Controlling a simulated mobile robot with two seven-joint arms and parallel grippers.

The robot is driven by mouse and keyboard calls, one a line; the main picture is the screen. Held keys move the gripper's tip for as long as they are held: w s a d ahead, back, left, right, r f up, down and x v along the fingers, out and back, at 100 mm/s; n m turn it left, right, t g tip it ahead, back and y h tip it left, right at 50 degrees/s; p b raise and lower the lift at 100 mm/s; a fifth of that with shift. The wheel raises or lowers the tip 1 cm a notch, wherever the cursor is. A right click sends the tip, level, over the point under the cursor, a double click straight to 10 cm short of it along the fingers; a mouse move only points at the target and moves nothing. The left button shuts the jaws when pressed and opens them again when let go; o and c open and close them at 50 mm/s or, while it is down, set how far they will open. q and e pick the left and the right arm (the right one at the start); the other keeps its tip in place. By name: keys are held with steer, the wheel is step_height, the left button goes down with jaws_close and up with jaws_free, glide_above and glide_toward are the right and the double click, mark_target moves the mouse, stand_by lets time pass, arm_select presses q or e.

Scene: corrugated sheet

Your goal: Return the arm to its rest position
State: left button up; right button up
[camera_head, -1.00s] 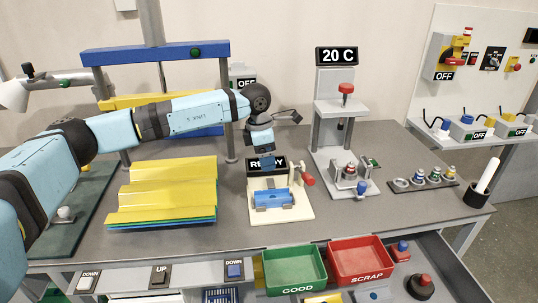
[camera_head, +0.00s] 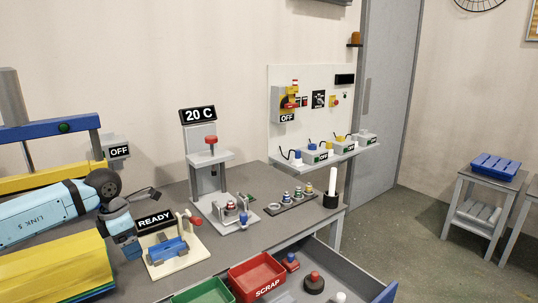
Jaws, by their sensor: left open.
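My left arm (camera_head: 48,212) comes in from the left in the head view, pale blue with dark joints. My left gripper (camera_head: 131,248) is open, with nothing seen between its fingers. It hangs just left of the READY sign (camera_head: 155,219) and its cream fixture (camera_head: 185,258). A blue corrugated piece (camera_head: 167,251) sits in the fixture, apart from the gripper as far as I can tell. My right arm and gripper are out of view.
The 20 C stand (camera_head: 208,170) is right of the fixture. Green (camera_head: 205,293) and red SCRAP (camera_head: 257,277) bins are in front. Open floor (camera_head: 430,240) lies right.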

arm_select(q)
steer(key=s+d+f+g+h, duration=0.1)
steer(key=s+d+f+h, duration=0.3)
steer(key=d, duration=0.5)
steer(key=s+d+f+g+h, duration=0.1)
steer(key=s+d+f+h, duration=0.2)
steer(key=d, duration=0.6)
steer(key=s+d+r+n+t+h, duration=0.1)
steer(key=s+d+n+t+h, duration=0.4)
steer(key=s+d+n+h, duration=0.55)
steer(key=s+a+f+n+t+y, duration=0.2)
steer(key=s+a+f+n+y, duration=0.4)
steer(key=n, duration=0.5)
steer(key=s+a+f+n+t+y, duration=0.25)
steer(key=s+f+n+y, duration=0.2)
steer(key=f+n, duration=0.5)
steer(key=s+a+f+n+t+y, duration=0.2)
steer(key=s+a+f+n+y, duration=0.3)
steer(key=n, duration=0.8)
step_height(320, 180, up, 15)
steer(key=s+p, duration=0.1)
steer(key=p, duration=2)
steer(key=shift+a+r, duration=0.15)
steer(key=shift+a, duration=0.1)
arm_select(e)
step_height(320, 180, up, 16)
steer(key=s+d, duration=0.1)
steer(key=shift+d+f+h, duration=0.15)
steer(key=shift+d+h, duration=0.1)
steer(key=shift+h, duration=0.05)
